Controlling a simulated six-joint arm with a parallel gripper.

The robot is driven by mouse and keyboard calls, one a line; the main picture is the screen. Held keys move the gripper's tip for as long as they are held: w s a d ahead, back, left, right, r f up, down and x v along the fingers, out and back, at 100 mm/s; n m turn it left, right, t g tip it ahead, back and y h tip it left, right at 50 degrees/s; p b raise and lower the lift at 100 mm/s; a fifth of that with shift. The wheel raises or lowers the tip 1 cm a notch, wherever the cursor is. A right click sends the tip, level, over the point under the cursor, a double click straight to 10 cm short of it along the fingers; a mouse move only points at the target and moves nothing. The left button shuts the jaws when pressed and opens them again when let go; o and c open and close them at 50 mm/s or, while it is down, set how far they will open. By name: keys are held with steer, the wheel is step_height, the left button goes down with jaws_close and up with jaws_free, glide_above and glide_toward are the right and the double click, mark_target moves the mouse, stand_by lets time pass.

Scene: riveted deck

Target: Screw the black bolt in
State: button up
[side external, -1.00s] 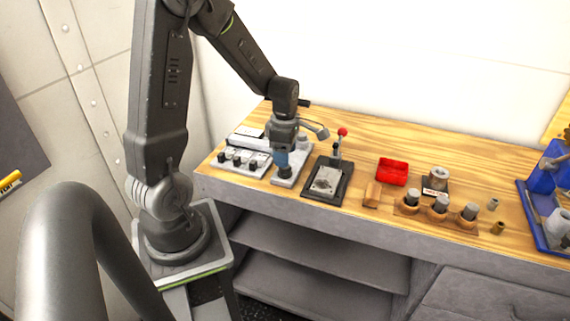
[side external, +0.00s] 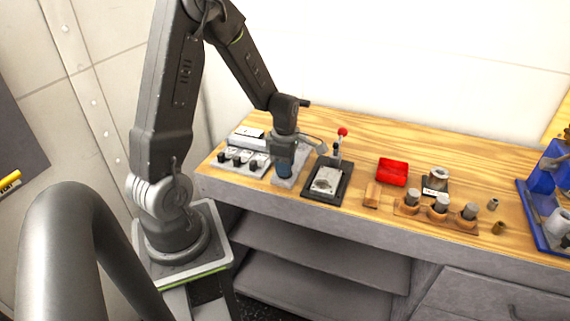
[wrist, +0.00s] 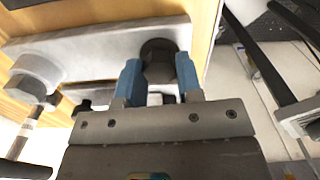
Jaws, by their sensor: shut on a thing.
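The black bolt (wrist: 158,48) stands at one end of a light grey plate (wrist: 100,44) in the wrist view. My gripper (wrist: 159,72) has its blue fingers on either side of the bolt and is shut on it. In the side external view, my gripper (side external: 284,172) is low over the front of the plate (side external: 291,180), and the bolt is hidden behind the fingers. How deep the bolt sits in the plate cannot be told. A silver bolt-like part (wrist: 35,76) stands at the plate's other end.
A panel with black knobs (side external: 240,160) is close on the left. A red bin (side external: 392,172) and wooden holder with cylinders (side external: 438,212) are farther right. The bench's front edge is near.

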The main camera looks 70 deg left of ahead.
steer(key=c, duration=0.3)
steer(key=shift+m, duration=0.3)
